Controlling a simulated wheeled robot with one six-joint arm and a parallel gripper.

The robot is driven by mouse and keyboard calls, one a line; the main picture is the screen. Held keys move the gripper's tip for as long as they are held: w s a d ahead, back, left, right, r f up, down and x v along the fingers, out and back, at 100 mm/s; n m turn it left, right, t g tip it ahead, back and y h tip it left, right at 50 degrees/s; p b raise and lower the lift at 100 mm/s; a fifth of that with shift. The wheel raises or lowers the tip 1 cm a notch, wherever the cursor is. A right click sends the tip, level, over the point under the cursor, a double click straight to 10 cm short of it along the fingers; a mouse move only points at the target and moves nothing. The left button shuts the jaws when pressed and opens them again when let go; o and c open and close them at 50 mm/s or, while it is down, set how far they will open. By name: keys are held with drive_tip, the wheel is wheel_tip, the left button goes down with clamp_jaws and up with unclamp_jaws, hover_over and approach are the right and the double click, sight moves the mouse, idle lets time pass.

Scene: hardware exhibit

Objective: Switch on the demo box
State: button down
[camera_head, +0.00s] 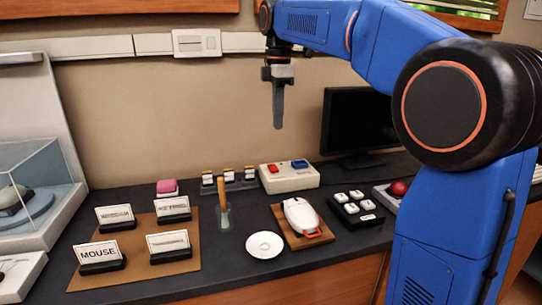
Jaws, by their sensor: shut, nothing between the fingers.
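The likely demo box is a white box (290,178) at the back of the dark counter, with a red switch or button (273,169) on the left of its top and a blue one (299,164) on the right. Whether it is on cannot be told. My gripper (278,126) points down in mid-air in front of the wall, above the box and apart from it. Its fingers are closed together and hold nothing.
A white mouse (299,215) on a brown board, a white saucer (264,245) and a wooden-handled tool (222,200) stand in front. Several label cards (99,254) are at left. A keypad (356,207), a red dome button (399,188) and a monitor (358,124) are at right.

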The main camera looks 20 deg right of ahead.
sight(273, 167)
drive_tip(key=shift+w+a+r+n, duration=0.1)
drive_tip(key=shift+w+n, duration=0.05)
drive_tip(key=shift+w, duration=0.4)
drive_tip(key=shift+w+a+r+n, duration=0.1)
drive_tip(key=shift+w+n, duration=0.05)
drive_tip(key=shift+w, duration=0.35)
wheel_tip(273, 167, down, 14)
drive_tip(key=shift+f, duration=0.2)
idle(0.6)
drive_tip(key=shift+w+r, duration=0.2)
drive_tip(key=shift+w, duration=0.5)
